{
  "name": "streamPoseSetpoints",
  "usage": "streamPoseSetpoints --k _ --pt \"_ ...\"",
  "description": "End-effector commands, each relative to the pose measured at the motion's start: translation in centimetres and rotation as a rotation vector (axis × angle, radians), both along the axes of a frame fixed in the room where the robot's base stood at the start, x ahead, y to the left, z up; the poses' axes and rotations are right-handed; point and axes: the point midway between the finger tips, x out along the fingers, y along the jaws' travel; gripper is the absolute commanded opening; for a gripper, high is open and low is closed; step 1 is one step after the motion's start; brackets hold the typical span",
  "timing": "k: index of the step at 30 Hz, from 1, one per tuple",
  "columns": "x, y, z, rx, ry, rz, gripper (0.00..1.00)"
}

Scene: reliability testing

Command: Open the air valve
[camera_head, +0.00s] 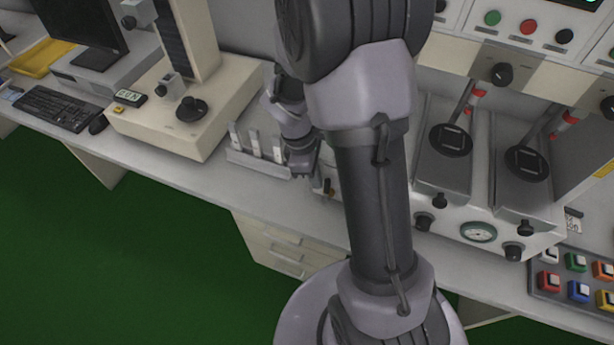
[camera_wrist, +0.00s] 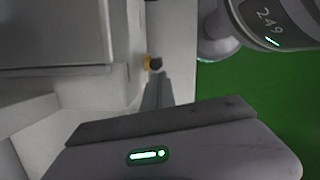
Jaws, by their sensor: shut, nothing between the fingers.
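A small valve with a dark handle and a yellow-orange part (camera_head: 329,187) sits low on the left end of the light test machine; I take it to be the air valve. It also shows in the wrist view as a yellow and black fitting (camera_wrist: 148,62) on a pale wall, just beyond the fingertips. My gripper (camera_head: 316,182) is just left of it, partly hidden by my arm. In the wrist view my gripper's fingers (camera_wrist: 155,77) are together and empty, pointing at the fitting. I cannot tell whether they touch it.
The machine carries a round gauge (camera_head: 478,232) and several black knobs. A rack with upright pale pieces (camera_head: 258,150) stands close left of my gripper. A button panel (camera_head: 577,280) is at the right. Left are a white instrument (camera_head: 180,125) and a keyboard (camera_head: 58,108). Green floor lies in front.

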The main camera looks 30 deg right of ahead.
Motion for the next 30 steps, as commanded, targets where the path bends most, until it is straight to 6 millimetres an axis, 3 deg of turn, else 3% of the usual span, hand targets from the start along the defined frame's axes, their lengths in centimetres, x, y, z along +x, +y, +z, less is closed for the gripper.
streamPoseSetpoints --k 8,12,18,30 --pt "-0.1 -0.1 0.1 0.000 0.000 0.000 0.00" --pt "-1.6 -1.2 1.0 0.000 0.003 -0.003 0.00" --pt "-3.1 -2.4 0.5 0.000 0.002 -0.002 0.00" --pt "-2.8 -2.1 0.9 0.000 0.000 0.001 0.00"
